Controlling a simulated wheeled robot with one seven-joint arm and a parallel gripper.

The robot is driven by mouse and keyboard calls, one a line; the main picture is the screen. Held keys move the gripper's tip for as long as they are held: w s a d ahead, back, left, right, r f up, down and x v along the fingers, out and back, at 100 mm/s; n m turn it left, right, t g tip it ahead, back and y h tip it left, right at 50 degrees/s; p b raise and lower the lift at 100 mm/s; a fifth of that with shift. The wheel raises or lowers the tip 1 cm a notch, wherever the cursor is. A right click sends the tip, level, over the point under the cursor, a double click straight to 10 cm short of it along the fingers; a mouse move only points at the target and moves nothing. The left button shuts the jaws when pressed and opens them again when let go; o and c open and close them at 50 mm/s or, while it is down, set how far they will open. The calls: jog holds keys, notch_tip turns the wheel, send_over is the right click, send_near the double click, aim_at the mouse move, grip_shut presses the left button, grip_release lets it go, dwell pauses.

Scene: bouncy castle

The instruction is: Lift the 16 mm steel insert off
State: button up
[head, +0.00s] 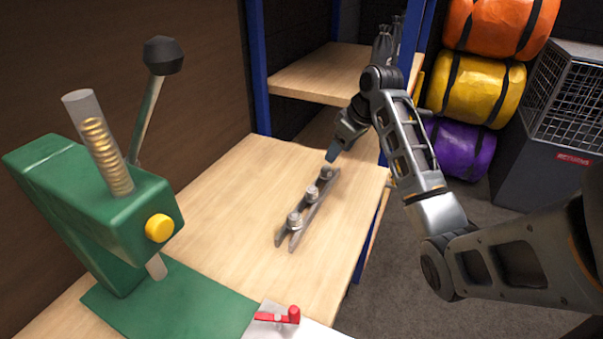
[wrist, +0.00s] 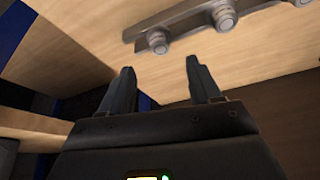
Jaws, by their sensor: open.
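A grey metal rail (head: 285,236) lies on the wooden bench and carries three round steel inserts in a row: a near one (head: 294,221), a middle one (head: 312,193) and a far one (head: 327,172). No size marking is readable, so I cannot tell which is the 16 mm insert. My gripper (head: 331,156) is just beyond and above the far end of the rail. In the wrist view its two fingers (wrist: 162,80) are apart with nothing between them. The end insert (wrist: 157,42) shows ahead of the fingertips, not touched, and the middle insert (wrist: 225,17) is beside it.
A green press (head: 120,220) with a lever and yellow button stands at the left of the bench (head: 220,205). A red-handled clamp (head: 290,316) is at the front. A shelf (head: 315,75) with blue posts is behind. Rolled bundles (head: 478,92) and a caged unit (head: 560,110) stand right.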

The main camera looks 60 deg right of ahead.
aim_at(327, 168)
jog(key=shift+p+x, duration=0.6)
jog(key=shift+x, duration=3.4)
jog(key=shift+c, duration=0.4)
grip_shut()
